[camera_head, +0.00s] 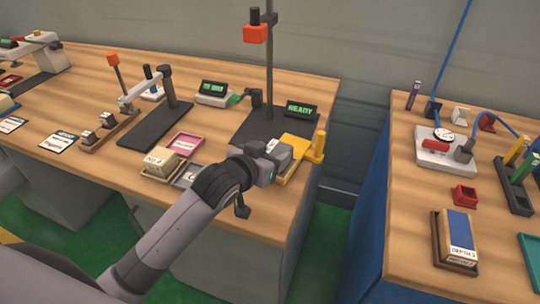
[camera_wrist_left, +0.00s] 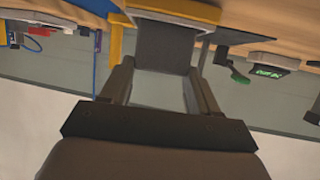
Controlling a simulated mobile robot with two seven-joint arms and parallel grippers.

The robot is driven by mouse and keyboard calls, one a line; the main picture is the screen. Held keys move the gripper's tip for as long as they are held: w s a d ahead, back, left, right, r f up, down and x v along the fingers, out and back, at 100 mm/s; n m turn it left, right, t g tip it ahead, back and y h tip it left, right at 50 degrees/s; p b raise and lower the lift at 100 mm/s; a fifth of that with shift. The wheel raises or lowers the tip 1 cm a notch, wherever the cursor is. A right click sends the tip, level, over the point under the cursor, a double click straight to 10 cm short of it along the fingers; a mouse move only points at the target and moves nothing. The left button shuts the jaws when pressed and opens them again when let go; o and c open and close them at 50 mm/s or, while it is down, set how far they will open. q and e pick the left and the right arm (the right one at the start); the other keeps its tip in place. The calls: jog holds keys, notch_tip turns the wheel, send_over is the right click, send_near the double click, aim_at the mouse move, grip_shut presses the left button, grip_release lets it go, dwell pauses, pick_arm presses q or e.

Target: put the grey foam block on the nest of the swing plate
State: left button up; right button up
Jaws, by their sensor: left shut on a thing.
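My left gripper (camera_head: 277,157) reaches in over the right end of the left bench. It is shut on the grey foam block (camera_head: 279,147), which is partly hidden by the gripper. The block (camera_wrist_left: 163,45) also shows between the two fingers in the left wrist view. The yellow swing plate (camera_head: 297,141) is at the bench's right end beside a yellow post. The block is at the plate's left part; I cannot tell whether it touches the plate. The nest is not clearly visible. The plate's yellow edge (camera_wrist_left: 180,9) shows just beyond the block. My right gripper is not in view.
A dark base with a tall post (camera_head: 269,80) and a READY display (camera_head: 302,108) stand just behind the plate. A block marked NO.4 (camera_head: 160,162) and a pink tray (camera_head: 186,144) lie left of my gripper. A gap separates the right bench (camera_head: 405,200).

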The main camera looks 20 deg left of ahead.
pick_arm(q)
jog(key=shift+f, duration=0.15)
jog(key=o, duration=1)
jog(key=shift+o, duration=0.2)
jog(key=shift+r, duration=0.2)
jog(key=shift+s, duration=0.25)
jog(key=v, duration=1.1)
jog(key=shift+s+p, duration=0.25)
jog(key=shift+p, duration=0.2)
jog(key=shift+a+r, duration=0.1)
jog(key=shift+a, duration=0.05)
